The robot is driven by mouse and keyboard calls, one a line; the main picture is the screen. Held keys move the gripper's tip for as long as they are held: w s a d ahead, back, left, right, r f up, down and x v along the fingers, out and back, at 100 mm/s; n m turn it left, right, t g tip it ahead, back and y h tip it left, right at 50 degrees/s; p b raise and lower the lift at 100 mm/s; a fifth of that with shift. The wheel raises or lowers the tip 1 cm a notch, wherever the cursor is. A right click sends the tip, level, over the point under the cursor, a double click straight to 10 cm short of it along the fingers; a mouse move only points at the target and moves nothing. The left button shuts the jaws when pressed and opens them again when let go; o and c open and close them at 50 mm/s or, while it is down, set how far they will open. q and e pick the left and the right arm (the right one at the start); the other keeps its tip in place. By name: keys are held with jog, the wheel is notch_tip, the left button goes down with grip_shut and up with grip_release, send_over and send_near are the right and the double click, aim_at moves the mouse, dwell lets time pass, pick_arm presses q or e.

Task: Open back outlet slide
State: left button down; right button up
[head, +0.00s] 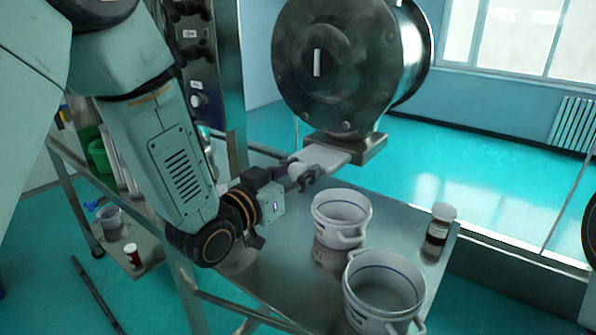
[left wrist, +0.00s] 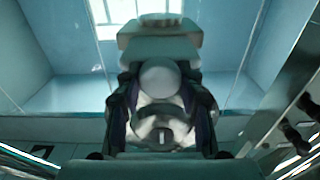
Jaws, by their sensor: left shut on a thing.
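The back outlet slide is a pale flat plate (head: 325,157) with a round white knob (head: 297,170) at its near end. It sits in a metal outlet block (head: 362,149) under the big metal drum (head: 340,70) of the sieve. My left gripper (head: 303,178) is at the knob, its fingers closed around it. In the left wrist view the knob (left wrist: 160,80) lies between the two fingers, with the block (left wrist: 160,30) beyond. Part of the slide sticks out of the block toward my gripper. My right gripper is not in view.
Two white buckets (head: 341,207) (head: 384,280) and a dark jar with a pale lid (head: 438,228) stand on the metal table (head: 285,265) below the outlet. A control panel column (head: 205,60) rises behind my left arm. A lower shelf (head: 143,255) holds small containers.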

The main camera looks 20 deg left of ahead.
pick_arm(q)
jog(key=shift+s+a, duration=0.15)
jog(key=shift+s, duration=0.3)
jog(key=c, duration=1.2)
grip_release()
jog(key=o, duration=0.4)
jog(key=shift+w, duration=0.2)
jog(key=shift+c, duration=0.2)
jog(key=shift+s, duration=0.15)
jog(key=v, duration=0.7)
jog(key=shift+s, duration=0.15)
